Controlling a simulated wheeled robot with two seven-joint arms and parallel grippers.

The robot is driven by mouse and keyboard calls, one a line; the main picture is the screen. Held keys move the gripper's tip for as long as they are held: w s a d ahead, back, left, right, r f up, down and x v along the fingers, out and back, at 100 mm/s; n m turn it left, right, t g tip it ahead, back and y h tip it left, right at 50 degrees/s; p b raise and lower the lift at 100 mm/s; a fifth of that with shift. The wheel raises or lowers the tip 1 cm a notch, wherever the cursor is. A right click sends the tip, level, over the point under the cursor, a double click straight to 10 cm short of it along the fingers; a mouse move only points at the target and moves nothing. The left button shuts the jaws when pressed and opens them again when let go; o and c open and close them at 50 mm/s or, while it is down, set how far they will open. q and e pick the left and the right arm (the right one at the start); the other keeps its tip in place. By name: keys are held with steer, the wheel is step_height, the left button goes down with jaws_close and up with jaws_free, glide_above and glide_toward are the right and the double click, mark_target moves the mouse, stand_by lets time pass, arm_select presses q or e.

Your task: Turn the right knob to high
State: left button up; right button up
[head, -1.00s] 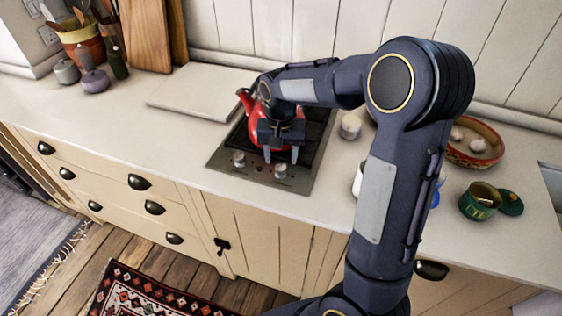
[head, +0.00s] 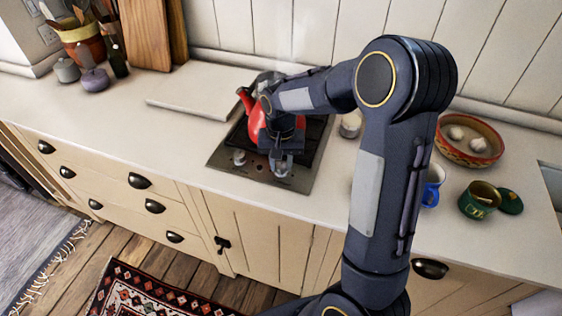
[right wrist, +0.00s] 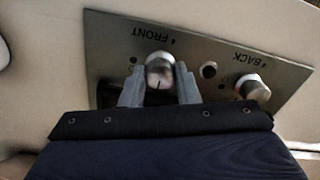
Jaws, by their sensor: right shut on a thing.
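The right knob (head: 282,170) is on the front strip of the cooktop (head: 222,160). In the right wrist view this silver knob (right wrist: 159,66), beside the printed word FRONT, sits between the fingers of my right gripper (right wrist: 160,82). The right gripper (head: 282,158) is shut on it from above. A dark mark shows on the knob's face; its exact setting is hard to read. The left knob (head: 239,157) stands free; in the right wrist view it sits beside the word BACK (right wrist: 252,88). My left gripper is not in view.
A red kettle (head: 248,103) stands on the cooktop just behind my right gripper, partly hidden. A pale board (head: 190,92) lies to the left. The front-left counter is clear.

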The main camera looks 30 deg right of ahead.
steer(key=n, duration=0.4)
steer(key=shift+d, duration=0.1)
steer(key=n, duration=0.4)
steer(key=shift+n+b, duration=0.3)
steer(key=shift+b, duration=0.05)
steer(key=n, duration=0.4)
steer(key=shift+d, duration=0.1)
steer(key=shift+w+n, duration=0.1)
steer(key=shift+n, duration=2.4)
steer(key=o, duration=1)
steer(key=shift+c, duration=0.2)
